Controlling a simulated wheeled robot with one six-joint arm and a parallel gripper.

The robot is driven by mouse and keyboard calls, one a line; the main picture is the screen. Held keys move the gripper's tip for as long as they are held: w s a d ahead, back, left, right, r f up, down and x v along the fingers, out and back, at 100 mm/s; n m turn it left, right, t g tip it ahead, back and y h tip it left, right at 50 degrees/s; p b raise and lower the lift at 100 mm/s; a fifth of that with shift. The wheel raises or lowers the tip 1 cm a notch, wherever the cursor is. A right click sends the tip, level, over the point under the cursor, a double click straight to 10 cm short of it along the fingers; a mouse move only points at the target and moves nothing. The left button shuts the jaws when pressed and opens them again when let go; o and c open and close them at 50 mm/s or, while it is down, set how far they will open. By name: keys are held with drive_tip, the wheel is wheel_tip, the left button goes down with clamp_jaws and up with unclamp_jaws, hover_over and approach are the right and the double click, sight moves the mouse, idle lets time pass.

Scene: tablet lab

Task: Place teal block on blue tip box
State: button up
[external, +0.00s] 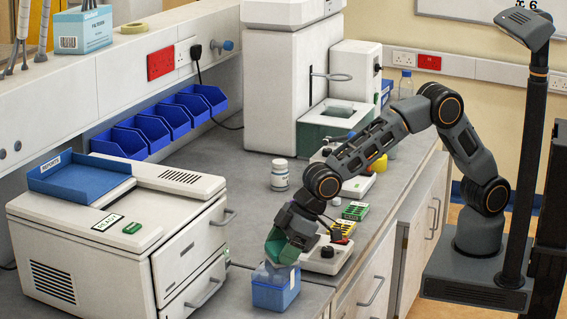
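The blue tip box (275,291) stands on the bench near its front edge, beside the white drawer unit. The teal block (281,251) is at the end of my gripper (283,258), directly above the tip box. My gripper points down and appears shut on the block. The block's underside is at or just above the top of the box; I cannot tell whether they touch. The fingers hide part of the block, and the block and gripper hide part of the box top.
A white device (324,257) and small tube racks (355,211) lie behind my gripper. A white bottle (280,175) stands mid-bench, with clear bench around it.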

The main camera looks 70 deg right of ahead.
drive_tip(key=o, duration=0.5)
drive_tip(key=shift+r+p, duration=0.3)
drive_tip(key=shift+p, duration=0.05)
drive_tip(key=b+v, duration=0.2)
drive_tip(key=v, duration=0.9)
drive_tip(key=shift+s+d+r+b, duration=0.2)
drive_tip(key=shift+d+r+b, duration=0.05)
drive_tip(key=shift+b, duration=0.05)
drive_tip(key=s+d+m+h, duration=0.1)
drive_tip(key=d+m+h, duration=0.3)
drive_tip(key=d, duration=1.9)
drive_tip(key=s+d+f+m, duration=0.1)
drive_tip(key=s+d, duration=0.2)
drive_tip(key=d, duration=0.1)
drive_tip(key=s+d+f+m, duration=0.2)
drive_tip(key=s+d, duration=0.2)
drive_tip(key=d, duration=0.1)
drive_tip(key=s+d+f+m, duration=0.1)
drive_tip(key=s+d+m, duration=0.1)
drive_tip(key=s+d, duration=0.2)
drive_tip(key=shift+d+f+h, duration=0.3)
drive_tip(key=shift+d+f, duration=0.05)
drive_tip(key=shift+d, duration=0.15)
